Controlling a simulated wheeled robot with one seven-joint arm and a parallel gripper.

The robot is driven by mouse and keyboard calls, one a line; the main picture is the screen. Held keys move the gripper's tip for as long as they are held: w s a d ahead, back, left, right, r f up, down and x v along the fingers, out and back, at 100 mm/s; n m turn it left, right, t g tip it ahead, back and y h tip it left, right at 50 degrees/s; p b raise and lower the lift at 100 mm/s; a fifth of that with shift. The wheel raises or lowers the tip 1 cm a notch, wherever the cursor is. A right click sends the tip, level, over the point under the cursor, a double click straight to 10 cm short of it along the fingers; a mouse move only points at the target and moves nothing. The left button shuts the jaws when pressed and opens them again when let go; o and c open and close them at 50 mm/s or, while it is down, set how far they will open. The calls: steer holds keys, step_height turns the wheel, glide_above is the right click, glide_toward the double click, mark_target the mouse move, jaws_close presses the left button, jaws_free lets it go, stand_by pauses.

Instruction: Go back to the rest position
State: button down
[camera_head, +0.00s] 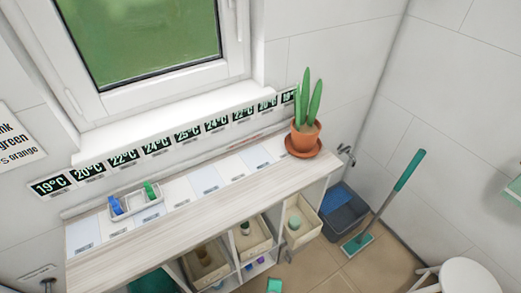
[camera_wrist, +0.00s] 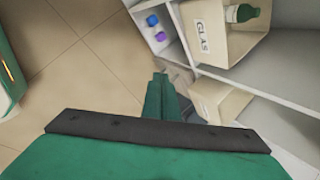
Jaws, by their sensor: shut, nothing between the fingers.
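My gripper (camera_wrist: 160,78) shows in the wrist view. Its two green fingers are together and hold nothing. The fingertips are in front of the lower part of a white shelf unit (camera_wrist: 225,75) and the tiled floor. A bin labelled GLAS (camera_wrist: 238,50) with a green bottle (camera_wrist: 242,13) in it is to the right of the fingertips. In the head view I cannot make out the gripper for sure; small green parts show at the bottom edge.
The cart top (camera_head: 215,205) carries a white tray (camera_head: 138,205) with blue and green items and a potted cactus (camera_head: 304,130). A dark bin (camera_head: 343,210), a green-handled broom (camera_head: 385,205) and a white stool (camera_head: 462,275) stand to the right.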

steer(key=s+a+r+n+t, duration=0.1)
steer(key=s+r+n+t, duration=0.2)
steer(key=s+r+n, duration=0.3)
steer(key=s+a+r+n+t, duration=0.1)
steer(key=s+r+n+t, duration=0.2)
steer(key=s+r+n, duration=0.4)
steer(key=s+a+r+n+t, duration=0.2)
steer(key=s+r+n, duration=0.4)
steer(key=r, duration=1.5)
steer(key=shift+s+n+t, duration=0.4)
steer(key=shift+s+t, duration=0.15)
steer(key=shift+t, duration=0.05)
